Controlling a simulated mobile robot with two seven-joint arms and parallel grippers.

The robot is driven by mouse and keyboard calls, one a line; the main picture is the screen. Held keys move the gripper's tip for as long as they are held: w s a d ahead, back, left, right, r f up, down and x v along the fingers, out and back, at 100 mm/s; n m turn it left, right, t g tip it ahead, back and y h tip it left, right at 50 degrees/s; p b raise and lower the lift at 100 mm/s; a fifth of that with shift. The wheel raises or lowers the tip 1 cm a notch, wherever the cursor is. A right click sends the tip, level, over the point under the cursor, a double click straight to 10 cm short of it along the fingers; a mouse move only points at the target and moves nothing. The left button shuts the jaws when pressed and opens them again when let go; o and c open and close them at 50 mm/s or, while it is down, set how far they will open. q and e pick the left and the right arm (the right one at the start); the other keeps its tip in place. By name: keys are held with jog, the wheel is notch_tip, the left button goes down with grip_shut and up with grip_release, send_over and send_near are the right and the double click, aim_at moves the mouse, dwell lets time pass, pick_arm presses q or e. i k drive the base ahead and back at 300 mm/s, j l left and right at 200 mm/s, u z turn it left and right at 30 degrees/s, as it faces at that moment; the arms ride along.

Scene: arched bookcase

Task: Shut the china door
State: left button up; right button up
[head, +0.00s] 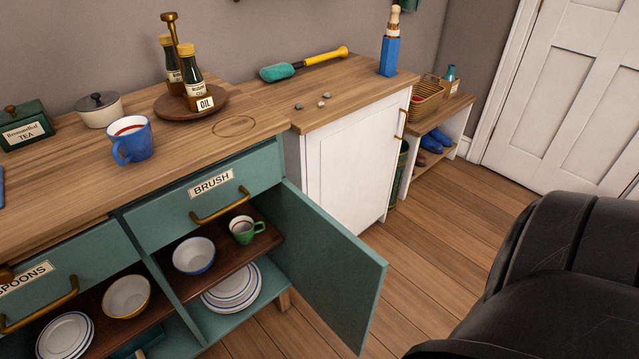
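A teal door (328,262) of the teal cabinet (163,228) stands wide open in the head view. It is hinged at the right side of the opening under the drawer labelled BRUSH (212,184) and swings out over the floor. Behind it the compartment shows a blue-rimmed bowl (194,256) and a green cup (244,229) on a brown shelf, with stacked plates (232,289) below. The door's handle is not visible. Neither gripper is in view.
The left compartment is also open, with a yellow-rimmed bowl (126,297) and a plate (66,337). A white cabinet (352,165) stands behind the open door. Bare wooden floor (425,262) lies to the door's right. A blue mug (133,140) stands on the counter.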

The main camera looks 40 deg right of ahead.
aim_at(341, 278)
jog(key=l+u, duration=0.15)
jog(key=l, duration=0.25)
jog(key=k+l+u, duration=0.1)
jog(key=l, duration=0.3)
jog(key=k+l+u, duration=0.15)
jog(key=l, duration=0.2)
jog(key=l+u, duration=0.1)
jog(key=l, duration=0.3)
jog(key=k+l, duration=0.1)
jog(key=l, duration=0.2)
jog(key=k+l, duration=0.1)
jog(key=l, duration=0.2)
jog(key=k+l, duration=0.1)
jog(key=l, duration=0.25)
